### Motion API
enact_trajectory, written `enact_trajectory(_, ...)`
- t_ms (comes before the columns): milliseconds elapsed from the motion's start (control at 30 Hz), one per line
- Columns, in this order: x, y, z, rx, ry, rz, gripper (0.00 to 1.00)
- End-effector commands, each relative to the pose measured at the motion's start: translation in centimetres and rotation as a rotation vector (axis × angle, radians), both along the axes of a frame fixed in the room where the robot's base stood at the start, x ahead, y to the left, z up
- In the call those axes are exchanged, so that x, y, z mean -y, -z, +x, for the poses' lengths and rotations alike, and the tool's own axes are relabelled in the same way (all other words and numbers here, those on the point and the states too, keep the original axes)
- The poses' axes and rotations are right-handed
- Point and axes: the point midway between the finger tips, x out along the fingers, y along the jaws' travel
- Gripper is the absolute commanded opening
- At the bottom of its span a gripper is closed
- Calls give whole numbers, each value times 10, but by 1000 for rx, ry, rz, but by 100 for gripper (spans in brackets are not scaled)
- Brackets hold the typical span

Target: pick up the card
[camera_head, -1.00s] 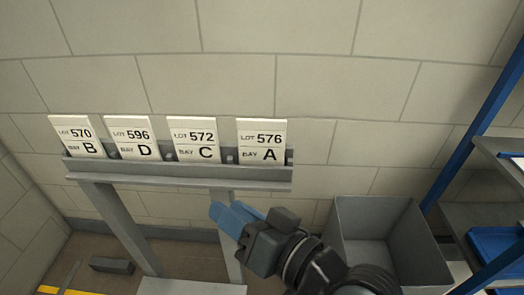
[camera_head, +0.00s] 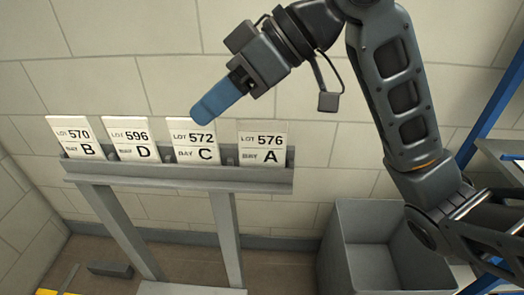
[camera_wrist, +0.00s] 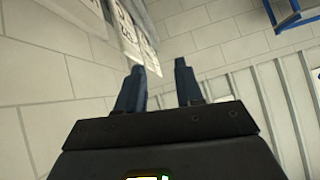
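Four white cards stand in a row on a grey rack (camera_head: 180,178). From left they read LOT 570 BAY B (camera_head: 76,137), LOT 596 BAY D (camera_head: 131,138), LOT 572 BAY C (camera_head: 197,151) and LOT 576 BAY A (camera_head: 262,143). My gripper (camera_head: 203,114) is at the top of the LOT 572 card, its blue fingers pointing down-left and covering part of its upper edge in the head view. Contact cannot be told. In the wrist view, my gripper (camera_wrist: 158,68) shows two fingers apart with nothing between them. Cards (camera_wrist: 125,28) show at its upper left, their text unreadable.
A pale block wall (camera_head: 150,50) stands behind the rack. An open grey bin (camera_head: 375,215) is at the lower right of the rack. Blue-framed shelving (camera_head: 492,110) stands at the right edge.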

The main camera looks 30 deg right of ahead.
Motion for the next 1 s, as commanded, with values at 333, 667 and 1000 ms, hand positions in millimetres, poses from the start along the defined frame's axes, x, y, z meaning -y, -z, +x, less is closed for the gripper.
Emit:
enact_trajectory(333,76,-7,-26,-140,-75,-420,36)
enact_trajectory(667,78,13,-25,-163,-83,-464,36)
enact_trajectory(1000,72,53,-11,-163,-81,-462,36)
